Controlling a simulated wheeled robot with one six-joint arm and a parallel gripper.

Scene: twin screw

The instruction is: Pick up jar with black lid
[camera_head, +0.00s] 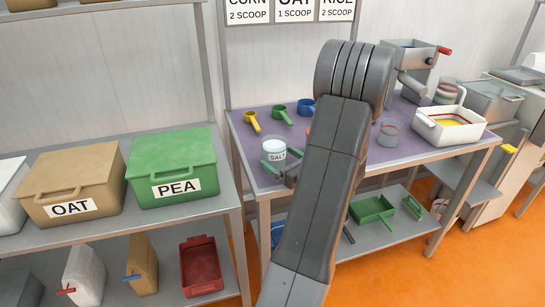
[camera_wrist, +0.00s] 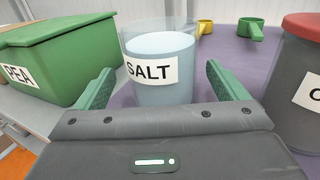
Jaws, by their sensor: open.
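I see no jar with a black lid in either view. A clear jar of white contents labelled SALT (camera_head: 275,149) stands on the purple tabletop, and it fills the middle of the wrist view (camera_wrist: 160,66). My gripper (camera_wrist: 158,80) is open and empty, with its green fingers on either side of the salt jar's near part. In the head view my gripper (camera_head: 281,170) is low at the salt jar, partly hidden by my arm. A dark jar with a red lid (camera_wrist: 300,85) stands to the right in the wrist view; its label is cut off.
Green PEA (camera_head: 172,165) and tan OAT (camera_head: 70,180) bins stand on the left shelf. Yellow (camera_head: 251,121), green (camera_head: 282,114) and blue (camera_head: 305,107) scoops lie behind the salt jar. A white tray (camera_head: 425,128) and a grey machine (camera_head: 410,52) are on the right.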

